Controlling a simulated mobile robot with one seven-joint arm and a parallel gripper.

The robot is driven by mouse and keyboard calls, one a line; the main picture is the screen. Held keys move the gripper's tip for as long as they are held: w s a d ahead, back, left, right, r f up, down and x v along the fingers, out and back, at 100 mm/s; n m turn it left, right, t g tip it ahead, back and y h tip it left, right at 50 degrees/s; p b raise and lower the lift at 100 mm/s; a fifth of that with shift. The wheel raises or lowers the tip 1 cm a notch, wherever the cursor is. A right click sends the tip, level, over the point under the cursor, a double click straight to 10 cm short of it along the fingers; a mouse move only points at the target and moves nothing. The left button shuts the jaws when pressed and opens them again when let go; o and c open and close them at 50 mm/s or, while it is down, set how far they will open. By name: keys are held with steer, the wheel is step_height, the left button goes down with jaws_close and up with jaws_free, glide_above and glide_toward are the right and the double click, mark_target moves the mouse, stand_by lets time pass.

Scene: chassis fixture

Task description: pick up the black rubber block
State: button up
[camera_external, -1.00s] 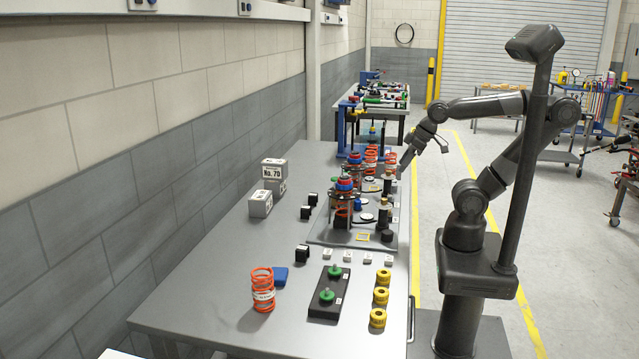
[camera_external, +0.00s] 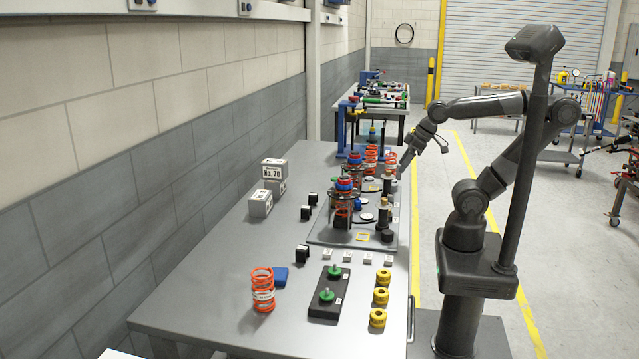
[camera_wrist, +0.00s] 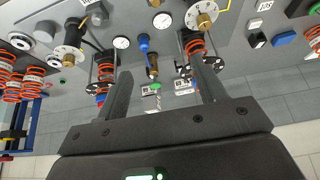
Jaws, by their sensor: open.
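Several small black blocks stand on the grey workbench (camera_external: 215,292). One black block (camera_external: 302,254) with a pale label is near the blue pad (camera_external: 280,277); two more black blocks (camera_external: 305,212) (camera_external: 312,199) stand farther back, left of the fixture plate. I cannot tell which is rubber. A black block (camera_wrist: 257,40) also shows at the upper right of the wrist view. My gripper (camera_external: 405,163) is above the bench's right side, by the fixture, away from these blocks. In the wrist view my gripper (camera_wrist: 163,80) has its fingers apart, with nothing held between them.
The fixture plate (camera_external: 322,234) carries upright orange springs and metal posts. An orange spring (camera_external: 262,290), a dark plate with green knobs (camera_external: 321,307) and yellow rings (camera_external: 381,296) stand at the near end. The bench's near left is clear.

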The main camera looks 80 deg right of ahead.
step_height(320, 180, up, 5)
steer(key=w+a+r, duration=0.4)
steer(key=w+a, duration=0.4)
steer(key=w, duration=0.5)
steer(key=m+g, duration=0.1)
glide_above(303, 248)
steer(key=s, duration=0.2)
steer(key=f, duration=2.3)
steer(key=shift+s+a+f, duration=0.1)
steer(key=shift+a+f, duration=0.1)
steer(key=shift+f, duration=0.15)
steer(key=shift+d+x, duration=0.2)
steer(key=shift+x, duration=2.95)
steer(key=c, duration=1.1)
